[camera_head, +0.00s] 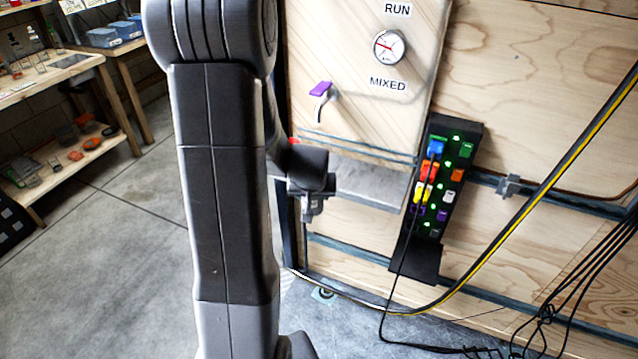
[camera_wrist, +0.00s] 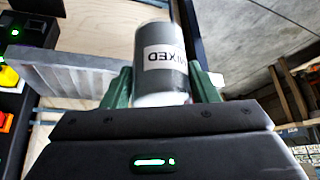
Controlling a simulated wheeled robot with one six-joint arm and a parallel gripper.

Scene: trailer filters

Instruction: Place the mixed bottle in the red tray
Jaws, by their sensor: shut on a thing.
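The mixed bottle (camera_wrist: 160,88) is a grey cylinder with a white label reading MIXED, which appears upside down in the wrist view. My gripper (camera_wrist: 162,84) is shut on it, with one green finger on each side. In the head view my arm and wrist (camera_head: 305,165) are in front of the wooden panel, and I cannot make out the bottle there. I cannot identify a red tray in either view.
A metal ledge (camera_head: 368,184) juts out below the panel with a gauge (camera_head: 389,47) and a purple-handled tap (camera_head: 321,90). A black strip of coloured plugs (camera_head: 446,185) stands to its right. Cables hang at right. Wooden shelves (camera_head: 62,165) stand at left, with open floor between.

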